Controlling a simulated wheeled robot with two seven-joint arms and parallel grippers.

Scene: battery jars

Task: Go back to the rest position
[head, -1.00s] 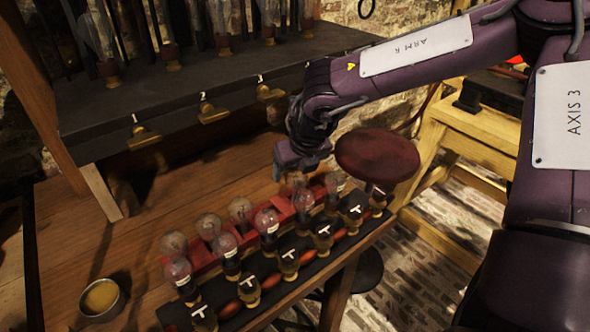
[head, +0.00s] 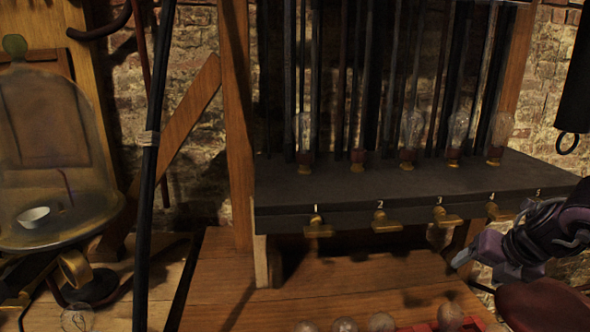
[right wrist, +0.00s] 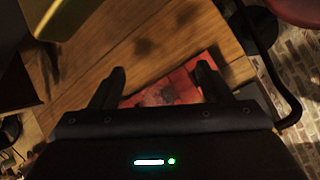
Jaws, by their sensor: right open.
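My right gripper (head: 484,262) is at the right edge of the head view, over the right end of the wooden bench and close to a dark red round seat. In the right wrist view its two fingers (right wrist: 160,88) stand apart with nothing between them. Beyond them lie the bench top (right wrist: 165,45) and a red tray (right wrist: 178,84). In the head view several glass bulbs (head: 381,322) show at the bottom edge, their lower parts cut off. My left gripper is not in view.
A dark shelf (head: 400,185) with numbered brass taps stands behind the bench (head: 340,285). A glass bell jar (head: 50,160) is at the left, near a black upright pole (head: 150,160). The red seat (head: 540,305) is beside my right arm.

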